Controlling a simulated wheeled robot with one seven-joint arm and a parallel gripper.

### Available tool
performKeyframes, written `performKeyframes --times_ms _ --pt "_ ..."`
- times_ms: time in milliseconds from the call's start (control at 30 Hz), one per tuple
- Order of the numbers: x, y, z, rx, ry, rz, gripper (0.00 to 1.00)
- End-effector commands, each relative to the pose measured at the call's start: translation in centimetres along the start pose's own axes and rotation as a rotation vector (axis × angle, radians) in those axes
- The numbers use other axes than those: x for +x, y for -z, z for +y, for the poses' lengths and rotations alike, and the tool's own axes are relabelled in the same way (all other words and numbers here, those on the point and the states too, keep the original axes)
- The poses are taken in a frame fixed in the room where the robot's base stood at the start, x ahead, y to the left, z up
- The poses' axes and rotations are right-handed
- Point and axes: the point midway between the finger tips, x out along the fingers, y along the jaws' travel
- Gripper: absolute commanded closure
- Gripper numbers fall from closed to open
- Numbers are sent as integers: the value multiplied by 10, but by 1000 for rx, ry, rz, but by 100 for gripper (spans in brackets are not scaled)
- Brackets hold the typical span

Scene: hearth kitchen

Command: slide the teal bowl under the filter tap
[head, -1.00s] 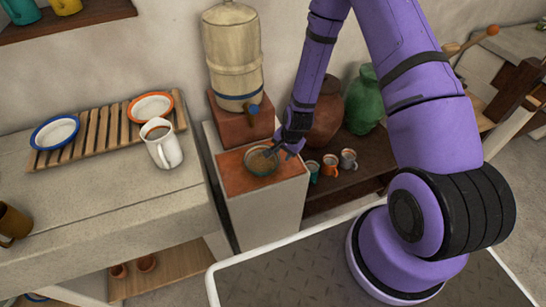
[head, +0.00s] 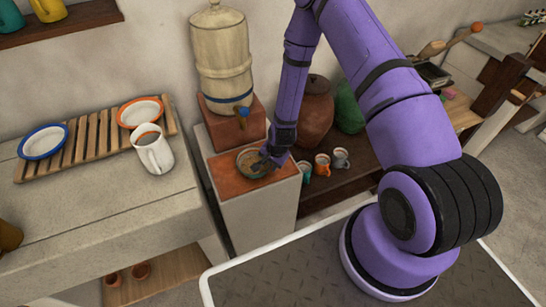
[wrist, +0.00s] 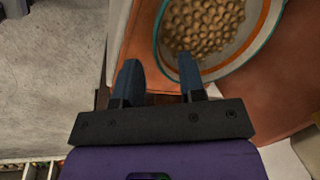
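The teal bowl (head: 248,162) sits upright on the terracotta top of a pale plinth, below and in front of the filter's blue tap (head: 242,113). In the wrist view the bowl (wrist: 207,28) shows a teal rim, an orange band and a tan, pebbled-looking inside. My gripper (head: 266,160) is low at the bowl's right side. In the wrist view its two fingers (wrist: 158,80) stand apart with nothing clearly clamped. The right finger's tip overlaps the bowl's near rim; the left finger is outside it. I cannot tell whether they touch.
The cream filter urn (head: 221,55) stands on a terracotta block behind the bowl. A counter at left holds a white mug (head: 153,152) and a slatted rack (head: 90,145) with two dishes. Several small cups (head: 322,163) and big jars (head: 315,110) stand on a lower shelf at right.

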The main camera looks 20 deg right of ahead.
Motion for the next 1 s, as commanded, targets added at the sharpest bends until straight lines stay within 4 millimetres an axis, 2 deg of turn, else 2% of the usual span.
performKeyframes --times_ms 100,300,667,700,800,867,1000 --pt "17 -1 0 0 -1 -1 63" --pt "33 0 1 1 -1 -1 63" --pt "37 0 0 1 -1 0 63" --pt "37 0 0 1 -1 0 65" --pt "36 0 0 1 -1 0 88" --pt "36 0 0 1 -1 0 100" --pt "36 0 0 1 -1 0 100"
